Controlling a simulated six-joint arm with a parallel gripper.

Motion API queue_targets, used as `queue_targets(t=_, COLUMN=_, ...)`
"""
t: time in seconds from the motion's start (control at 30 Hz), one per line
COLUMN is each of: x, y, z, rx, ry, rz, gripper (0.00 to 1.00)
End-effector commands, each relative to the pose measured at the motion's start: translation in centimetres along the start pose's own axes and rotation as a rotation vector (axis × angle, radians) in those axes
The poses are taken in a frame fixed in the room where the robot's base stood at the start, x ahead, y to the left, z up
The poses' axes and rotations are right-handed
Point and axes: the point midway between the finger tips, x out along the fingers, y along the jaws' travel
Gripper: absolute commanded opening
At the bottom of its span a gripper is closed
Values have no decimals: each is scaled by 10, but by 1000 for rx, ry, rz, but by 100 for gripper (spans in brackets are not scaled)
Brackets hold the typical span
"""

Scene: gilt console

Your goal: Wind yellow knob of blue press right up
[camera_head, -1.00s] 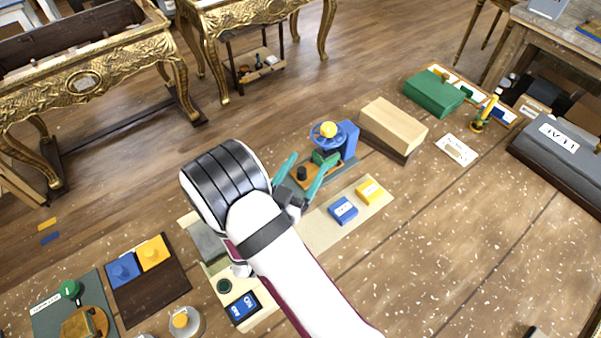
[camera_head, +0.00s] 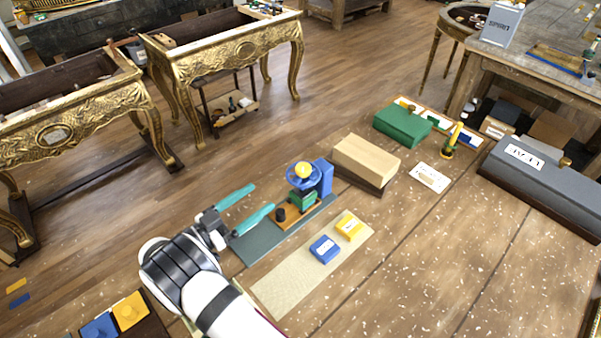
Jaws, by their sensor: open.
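The blue press (camera_head: 325,177) stands on a dark green base plate (camera_head: 252,246) near the middle of the head view. Its yellow knob (camera_head: 303,170) sits on top, above a blue handwheel (camera_head: 296,182). A green block (camera_head: 302,200) is below the wheel, and an orange-brown board (camera_head: 292,215) with a black knob (camera_head: 281,214) lies in front. My gripper (camera_head: 254,204) is open, its two teal fingers spread and pointing toward the press from the left. The fingers are apart from the yellow knob, and nothing shows between them.
A wooden block (camera_head: 366,158) stands right of the press. A beige mat (camera_head: 275,290) carries a blue box (camera_head: 325,249) and a yellow box (camera_head: 349,226) in front. A green box (camera_head: 402,125) and a grey case (camera_head: 540,180) lie further right. Bare tabletop is at lower right.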

Motion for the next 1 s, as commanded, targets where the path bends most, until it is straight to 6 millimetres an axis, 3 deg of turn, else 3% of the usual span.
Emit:
queue_targets(t=0.17, x=1, y=-7, z=4, rx=-7, ry=-39, rz=61, gripper=76)
queue_targets(t=0.27, x=22, y=-5, z=4, rx=-7, ry=-39, rz=63, gripper=76)
queue_targets(t=0.5, x=92, y=-1, z=6, rx=-6, ry=-38, rz=62, gripper=76)
queue_targets(t=0.7, x=134, y=1, z=8, rx=-5, ry=-38, rz=60, gripper=76)
queue_targets(t=1.0, x=152, y=1, z=8, rx=-4, ry=-37, rz=56, gripper=76)
